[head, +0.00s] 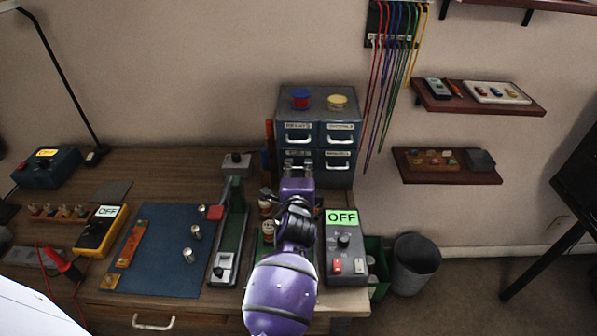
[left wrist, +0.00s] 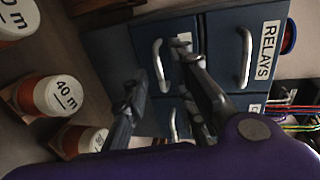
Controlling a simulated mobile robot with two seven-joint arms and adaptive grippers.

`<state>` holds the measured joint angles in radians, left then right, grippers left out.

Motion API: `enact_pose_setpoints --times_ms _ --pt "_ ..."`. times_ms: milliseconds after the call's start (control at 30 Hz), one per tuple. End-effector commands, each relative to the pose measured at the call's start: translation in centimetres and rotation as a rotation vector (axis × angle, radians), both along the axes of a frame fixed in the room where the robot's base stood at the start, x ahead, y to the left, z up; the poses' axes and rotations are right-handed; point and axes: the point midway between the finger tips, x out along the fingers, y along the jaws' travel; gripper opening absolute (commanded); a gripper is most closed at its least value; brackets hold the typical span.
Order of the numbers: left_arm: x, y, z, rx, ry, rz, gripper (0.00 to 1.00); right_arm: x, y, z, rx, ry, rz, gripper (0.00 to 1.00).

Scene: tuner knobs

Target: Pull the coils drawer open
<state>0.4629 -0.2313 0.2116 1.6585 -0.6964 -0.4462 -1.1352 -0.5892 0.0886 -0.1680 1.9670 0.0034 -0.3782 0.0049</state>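The small dark blue drawer cabinet (head: 338,107) stands at the back of the desk, with two columns of drawers. The top left drawer reads RELAYS (left wrist: 270,48). The drawer below it (left wrist: 142,42) looks closed; my gripper partly covers it and I cannot read its label. Its silver handle (left wrist: 158,68) shows in the left wrist view. My left gripper (head: 297,172) reaches this drawer front. In the left wrist view its fingers (left wrist: 157,66) are apart, one on each side of the handle, not visibly closed on it. My right gripper is not in view.
Jars with lids, one marked 40 m (left wrist: 66,95), stand close to my left gripper. A grey box with a green OFF display (head: 345,250) is right of my arm. A green-and-grey lever device (head: 230,235) is left of it.

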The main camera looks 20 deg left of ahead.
Motion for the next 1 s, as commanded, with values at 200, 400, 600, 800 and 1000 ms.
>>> enact_pose_setpoints --times_ms 200,400,600,800,1000 --pt "0.15 0.07 -0.04 0.0 0.0 0.0 0.25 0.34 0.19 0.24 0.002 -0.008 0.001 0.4" --pt "0.14 0.07 -0.03 0.0 0.0 0.0 0.05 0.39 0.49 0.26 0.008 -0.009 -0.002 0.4" --pt "0.13 0.06 -0.04 -0.001 0.0 0.0 0.0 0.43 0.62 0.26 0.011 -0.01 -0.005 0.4" --pt "0.13 0.06 -0.05 -0.001 0.0 0.0 0.0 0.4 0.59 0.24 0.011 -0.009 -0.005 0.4" --pt "0.61 0.15 -0.12 -0.002 0.0 -0.001 0.0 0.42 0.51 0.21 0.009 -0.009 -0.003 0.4"
